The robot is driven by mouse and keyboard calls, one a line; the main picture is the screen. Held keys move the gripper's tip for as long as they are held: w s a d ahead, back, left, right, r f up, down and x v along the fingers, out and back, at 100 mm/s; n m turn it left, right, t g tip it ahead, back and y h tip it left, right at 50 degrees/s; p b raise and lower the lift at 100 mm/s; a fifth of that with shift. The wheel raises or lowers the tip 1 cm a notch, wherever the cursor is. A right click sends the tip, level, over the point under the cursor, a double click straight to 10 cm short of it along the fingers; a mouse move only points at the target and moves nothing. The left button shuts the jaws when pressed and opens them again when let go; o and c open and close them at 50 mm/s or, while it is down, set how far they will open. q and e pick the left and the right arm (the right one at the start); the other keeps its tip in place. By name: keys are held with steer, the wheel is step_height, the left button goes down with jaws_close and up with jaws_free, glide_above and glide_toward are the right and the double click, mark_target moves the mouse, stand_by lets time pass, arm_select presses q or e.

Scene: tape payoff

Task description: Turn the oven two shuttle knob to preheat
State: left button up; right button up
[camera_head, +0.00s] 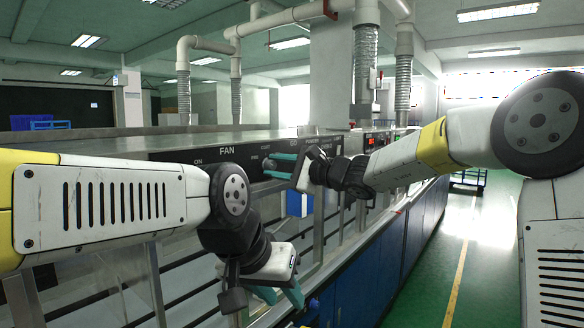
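A dark control panel (218,154) runs along the top of the oven's front, with white lettering that includes FAN and ON. My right gripper (275,166) is at the panel, its two teal fingers spread apart and pointing left. A small dark knob (269,164) shows at the fingertips, beside partly hidden lettering that seems to begin with PRE. I cannot tell whether the fingers touch the knob, and its setting is too small to read. My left gripper (281,301) hangs low in front of the oven, fingers apart, with nothing seen between them.
A metal frame with rails (150,285) and blue lower cabinets (400,252) line the oven's front. Another panel with a red display (371,141) is farther along. Green floor with a yellow line (459,270) lies open at right.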

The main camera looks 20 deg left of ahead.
steer(key=o, duration=0.4)
steer(key=v, duration=0.7)
steer(key=shift+d, duration=0.4)
steer(key=shift+s, duration=0.1)
